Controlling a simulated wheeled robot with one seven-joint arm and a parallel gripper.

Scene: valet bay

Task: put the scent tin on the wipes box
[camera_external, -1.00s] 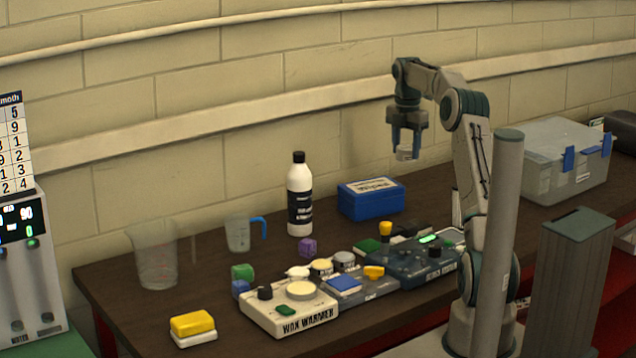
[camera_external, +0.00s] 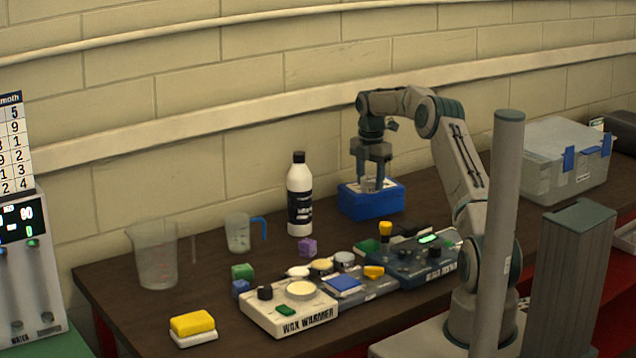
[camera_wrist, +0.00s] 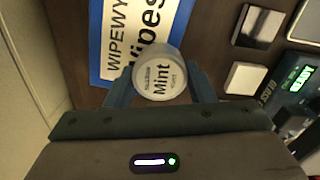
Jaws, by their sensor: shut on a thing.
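The scent tin (camera_wrist: 158,77) is a small round tin with a white lid marked "Mint". My gripper (camera_external: 370,184) is shut on it, with a blue-grey finger on each side in the wrist view (camera_wrist: 158,88). The wipes box (camera_external: 372,204) is blue with a white label on top, at the back of the bench. In the wrist view the wipes box (camera_wrist: 96,45) lies behind and to the left of the tin. The tin is over or at the box's top; I cannot tell whether it touches.
A white bottle with a black cap (camera_external: 300,196) stands left of the box. A wax warmer (camera_external: 288,310) and a dark device (camera_external: 412,262) sit in front. A large grey lidded case (camera_external: 565,165) is at right. Clear cups (camera_external: 156,255) stand at left.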

